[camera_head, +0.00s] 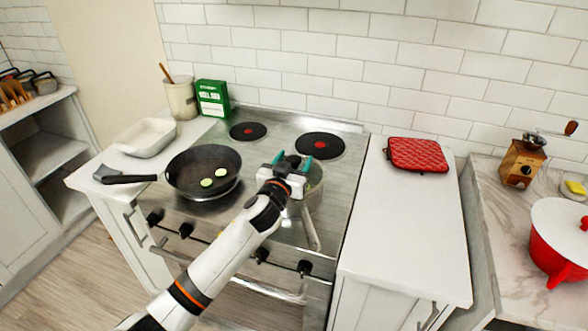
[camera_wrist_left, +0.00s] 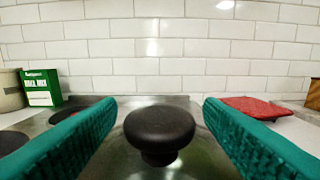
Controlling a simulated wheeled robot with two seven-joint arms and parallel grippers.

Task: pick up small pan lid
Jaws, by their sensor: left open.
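The small pan lid's black knob (camera_wrist_left: 160,130) stands between the two green fingers of my left gripper (camera_wrist_left: 160,135) in the left wrist view. A gap shows on both sides of the knob, so the gripper is open and not touching it. In the head view my left gripper (camera_head: 291,163) is over the small pan (camera_head: 313,195) on the front right of the stove. The gripper hides most of the lid there. The pan's handle (camera_head: 309,228) points toward the front. My right gripper is not in view.
A black frying pan (camera_head: 204,162) with green slices sits left on the stove (camera_head: 275,118). A white dish (camera_head: 147,137), a utensil pot (camera_head: 181,99) and a green box (camera_head: 213,98) stand left. A red mitt (camera_head: 417,154) lies on the otherwise clear right counter (camera_head: 405,225).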

